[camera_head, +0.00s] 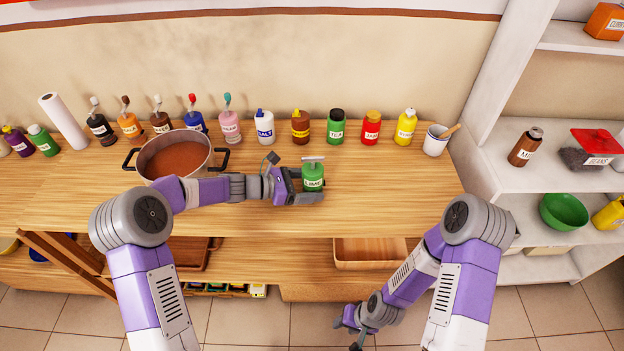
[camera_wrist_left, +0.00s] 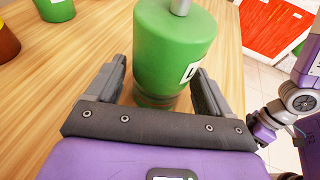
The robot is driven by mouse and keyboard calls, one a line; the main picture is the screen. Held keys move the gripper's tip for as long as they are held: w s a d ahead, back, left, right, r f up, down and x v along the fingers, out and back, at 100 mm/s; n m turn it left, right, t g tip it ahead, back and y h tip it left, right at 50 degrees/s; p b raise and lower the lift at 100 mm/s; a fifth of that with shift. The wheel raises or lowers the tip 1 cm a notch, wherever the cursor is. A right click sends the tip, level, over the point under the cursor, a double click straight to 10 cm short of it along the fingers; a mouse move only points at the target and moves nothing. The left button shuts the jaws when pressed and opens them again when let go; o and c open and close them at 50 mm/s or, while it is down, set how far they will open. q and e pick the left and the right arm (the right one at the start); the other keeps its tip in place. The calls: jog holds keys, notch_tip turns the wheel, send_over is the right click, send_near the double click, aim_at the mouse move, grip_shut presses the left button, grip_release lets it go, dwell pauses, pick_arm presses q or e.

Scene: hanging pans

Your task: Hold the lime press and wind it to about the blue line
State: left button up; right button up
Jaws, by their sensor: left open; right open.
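The lime press (camera_head: 312,173) is a green bottle with a white label and a grey T-shaped handle on top. It stands upright on the wooden counter, near the front edge. My left gripper (camera_head: 311,190) is open, with its fingers on either side of the bottle. In the left wrist view, the lime press (camera_wrist_left: 174,45) stands between the two spread fingers (camera_wrist_left: 160,78); I cannot tell whether either touches it. No blue line is visible on it. My right gripper (camera_head: 350,328) is open and empty, low in front of the counter.
Several labelled bottles line the counter's back, including salt (camera_head: 264,127) and tea (camera_head: 336,128). A white mug (camera_head: 436,140) stands at the right end. The counter (camera_head: 400,190) right of the press is clear.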

pick_arm(q)
jog(key=c, duration=0.9)
dwell(0.8)
